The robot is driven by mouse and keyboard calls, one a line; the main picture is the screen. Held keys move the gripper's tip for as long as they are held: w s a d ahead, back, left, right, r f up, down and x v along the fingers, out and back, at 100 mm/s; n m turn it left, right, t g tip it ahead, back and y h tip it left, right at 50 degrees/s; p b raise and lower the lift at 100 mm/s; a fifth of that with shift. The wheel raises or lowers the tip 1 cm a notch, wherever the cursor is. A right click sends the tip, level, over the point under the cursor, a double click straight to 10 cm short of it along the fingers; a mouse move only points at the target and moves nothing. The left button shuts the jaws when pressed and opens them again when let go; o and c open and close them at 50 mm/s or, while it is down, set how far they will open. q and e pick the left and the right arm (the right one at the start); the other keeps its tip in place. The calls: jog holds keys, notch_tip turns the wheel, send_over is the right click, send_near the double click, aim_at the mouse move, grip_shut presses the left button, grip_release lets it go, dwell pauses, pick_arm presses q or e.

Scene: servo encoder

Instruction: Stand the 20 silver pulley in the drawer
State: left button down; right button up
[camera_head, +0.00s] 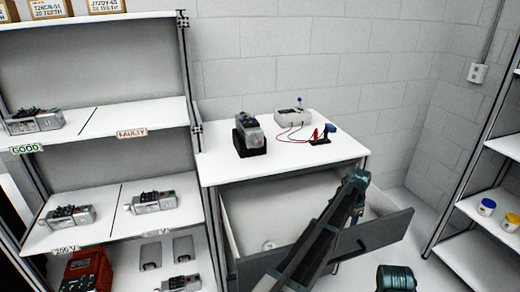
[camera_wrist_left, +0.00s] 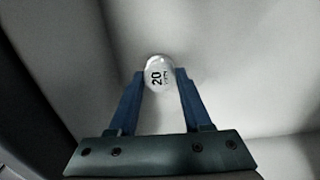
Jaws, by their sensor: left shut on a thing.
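The silver pulley (camera_wrist_left: 159,74), marked 20, is between the two blue fingertips of my left gripper (camera_wrist_left: 160,78), which is shut on it. Pale surfaces of the drawer interior surround it in the left wrist view. In the head view the drawer (camera_head: 375,234) is pulled open under the white table, and my left arm reaches over it. The left fingertips are hidden there. A small pale round thing (camera_head: 268,245) shows low inside the drawer; I cannot tell what it is.
On the white table (camera_head: 225,168) stand a servo in a black holder (camera_head: 250,136), a grey tester (camera_head: 292,117) and red leads. A shelf (camera_head: 85,232) with several servos is at the left. Another shelf (camera_head: 500,145) stands at the right. The drawer's left part looks mostly clear.

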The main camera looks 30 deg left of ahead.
pick_arm(q)
jog(key=shift+f, duration=0.3)
jog(key=shift+c, duration=1.3)
grip_release()
jog(key=shift+r, duration=0.1)
jog(key=shift+r, duration=0.1)
notch_tip(320, 180, up, 14)
jog(key=p, duration=1.3)
jog(key=shift+f, duration=0.2)
jog(key=shift+n+y, duration=0.3)
jog(key=shift+n, duration=0.5)
jog(key=s+d, duration=0.1)
jog(key=s, duration=0.4)
jog(key=s+d, duration=0.2)
jog(key=s, duration=0.3)
jog(key=s+d, duration=0.1)
jog(key=s, duration=0.4)
jog(key=shift+s+d, duration=0.25)
jog(key=s+d+n, duration=0.1)
jog(key=s+n, duration=0.1)
jog(key=s, duration=1.6)
jog(key=shift+d+n+y, duration=0.2)
jog(key=shift+n+y, duration=0.1)
